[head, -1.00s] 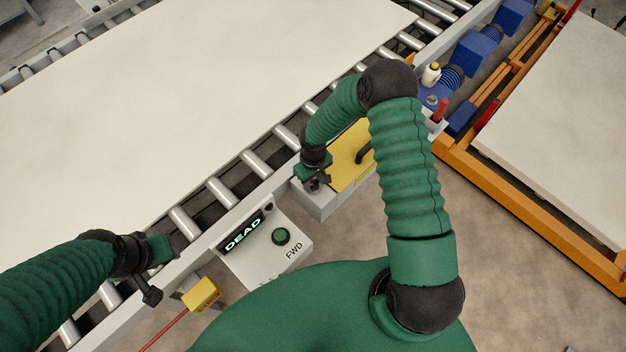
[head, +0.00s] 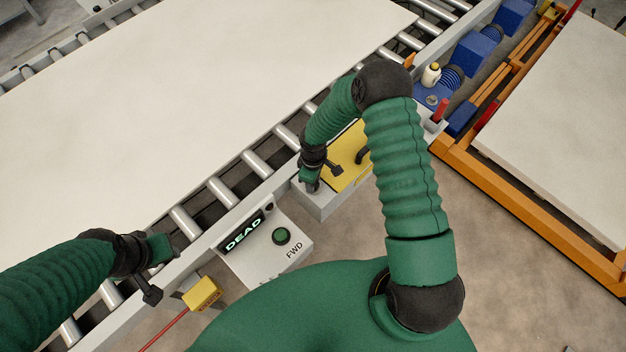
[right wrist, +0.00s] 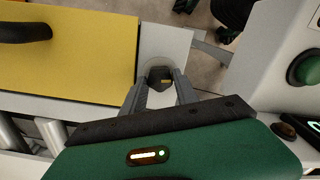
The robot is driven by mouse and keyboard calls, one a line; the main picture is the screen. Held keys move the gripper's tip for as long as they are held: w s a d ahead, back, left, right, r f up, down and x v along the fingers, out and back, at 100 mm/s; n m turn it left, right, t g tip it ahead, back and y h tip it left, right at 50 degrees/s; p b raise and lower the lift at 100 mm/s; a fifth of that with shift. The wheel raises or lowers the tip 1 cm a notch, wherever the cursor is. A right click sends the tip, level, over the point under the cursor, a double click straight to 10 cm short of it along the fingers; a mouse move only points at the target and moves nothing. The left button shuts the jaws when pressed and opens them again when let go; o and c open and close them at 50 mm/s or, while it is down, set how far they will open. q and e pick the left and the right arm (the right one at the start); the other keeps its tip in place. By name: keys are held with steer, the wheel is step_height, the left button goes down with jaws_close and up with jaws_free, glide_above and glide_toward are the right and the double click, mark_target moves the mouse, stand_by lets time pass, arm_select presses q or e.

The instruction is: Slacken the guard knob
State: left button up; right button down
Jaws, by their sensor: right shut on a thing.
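The guard knob (right wrist: 160,77) is a small dark knob with a yellow mark, seen in the right wrist view on a pale grey box (right wrist: 172,42) beside a yellow guard plate (right wrist: 75,55). My right gripper (right wrist: 160,86) is shut on the knob, one grey finger on each side. In the head view my right gripper (head: 311,186) points down at the box end, and its wrist hides most of the knob. The yellow plate (head: 347,160) carries a black handle (head: 364,154). My left gripper (head: 165,270) hangs over the roller conveyor's near edge; its jaw opening is unclear.
A control panel (head: 265,245) with a "DEAD" display and green FWD button stands left of the box. A large pale board (head: 190,90) lies on the rollers. A yellow box (head: 203,293) with a red cord sits near my left gripper. An orange frame (head: 540,215) stands right.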

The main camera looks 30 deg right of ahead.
steer(key=shift+w+n, duration=0.1)
steer(key=shift+n, duration=0.4)
steer(key=c, duration=0.9)
jaws_free()
steer(key=shift+c, duration=0.2)
step_height(320, 180, up, 17)
steer(key=shift+f+b, duration=0.15)
steer(key=shift+b, duration=0.2)
steer(key=shift+d, duration=0.1)
